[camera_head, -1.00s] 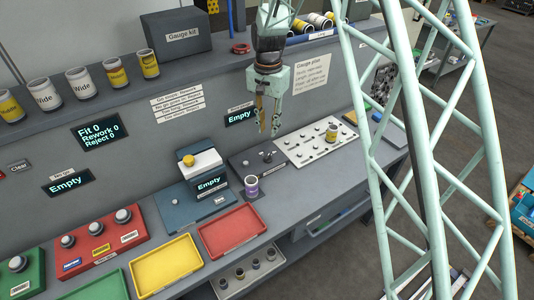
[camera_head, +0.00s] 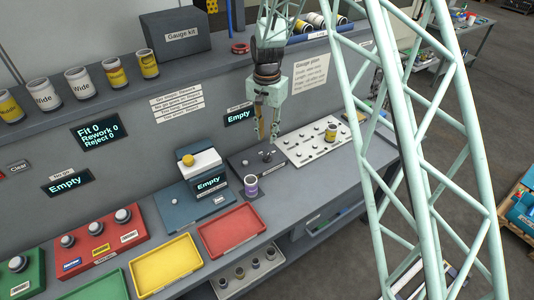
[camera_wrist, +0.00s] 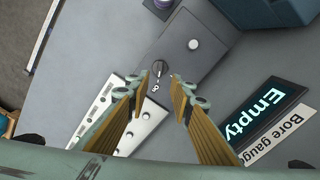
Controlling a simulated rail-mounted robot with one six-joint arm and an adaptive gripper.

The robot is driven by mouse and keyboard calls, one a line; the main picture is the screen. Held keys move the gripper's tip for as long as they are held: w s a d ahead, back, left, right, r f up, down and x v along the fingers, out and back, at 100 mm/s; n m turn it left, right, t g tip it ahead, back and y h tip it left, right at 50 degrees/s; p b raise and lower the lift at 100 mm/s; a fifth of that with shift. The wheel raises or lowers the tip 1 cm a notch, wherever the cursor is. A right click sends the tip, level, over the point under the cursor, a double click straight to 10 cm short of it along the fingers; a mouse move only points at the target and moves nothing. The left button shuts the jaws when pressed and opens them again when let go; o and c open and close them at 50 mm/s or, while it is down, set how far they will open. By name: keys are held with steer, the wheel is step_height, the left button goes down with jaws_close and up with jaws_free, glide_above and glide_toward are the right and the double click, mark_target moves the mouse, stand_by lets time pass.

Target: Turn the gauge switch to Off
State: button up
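The gauge switch, a dark rotary knob (camera_head: 267,155) with a pale pointer, sits on a dark grey gauge box (camera_head: 241,168) at the back of the bench. In the wrist view the knob (camera_wrist: 160,69) lies just ahead of the fingertips, with a small white mark beside it. The setting it points to is too small to read. My gripper (camera_head: 267,137) is above the knob, pointing down. In the wrist view my gripper (camera_wrist: 158,77) is open, with nothing between its fingers. A round pale button (camera_wrist: 194,45) is on the same box.
A purple-banded cup (camera_head: 251,186) stands in front of the box. A white pegged board (camera_head: 305,146) with a yellow-banded cup (camera_head: 331,133) lies right. A blue-grey unit with an "Empty" display (camera_head: 210,184) stands left. Red (camera_head: 232,248) and yellow (camera_head: 165,286) trays lie in front.

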mark_target(267, 156)
steer(key=shift+f, duration=5.1)
steer(key=shift+c, duration=0.2)
jaws_close()
